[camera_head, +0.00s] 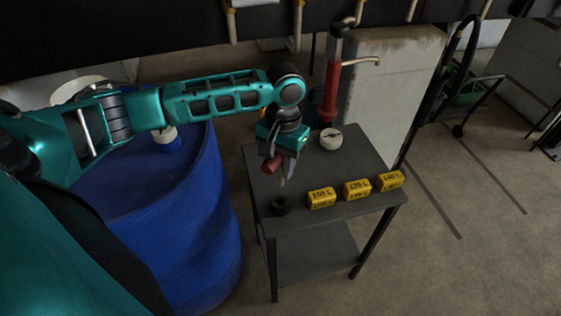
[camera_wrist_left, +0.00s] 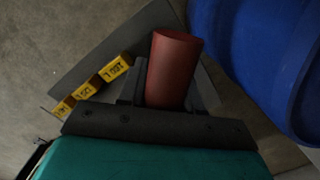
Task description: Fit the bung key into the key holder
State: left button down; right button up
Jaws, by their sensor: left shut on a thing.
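My left gripper (camera_head: 283,174) is shut on the bung key (camera_head: 271,164), whose red-brown cylindrical part sticks out to the left of the fingers. The key also shows in the left wrist view (camera_wrist_left: 172,70), standing out from between the fingers. The gripper is above the left part of the grey table. A small black round socket (camera_head: 280,206), which looks like the key holder, sits at the table's front left corner. The gripper is above and behind it, apart from it. In the left wrist view I cannot make out the holder. My right gripper is not in view.
Three yellow labelled blocks (camera_head: 357,189) stand along the table's front edge. A white round piece (camera_head: 330,138) lies near the back by a red hand pump (camera_head: 331,90). A blue drum (camera_head: 190,215) stands left of the table (camera_head: 350,212). The table's middle is clear.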

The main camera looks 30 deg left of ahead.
aim_at(280, 186)
pick_arm(q)
jog(key=shift+f+b, duration=0.8)
jog(key=shift+f, duration=2.05)
jog(key=shift+p, duration=0.75)
jog(key=shift+f+b, duration=0.75)
jog(key=shift+f, duration=1.7)
jog(key=c, duration=0.7)
grip_release()
jog(key=r, duration=0.4)
jog(key=r+p, duration=0.1)
jog(key=r, duration=0.3)
jog(key=w+r, duration=0.1)
jog(key=r, duration=0.4)
jog(key=shift+w, duration=0.1)
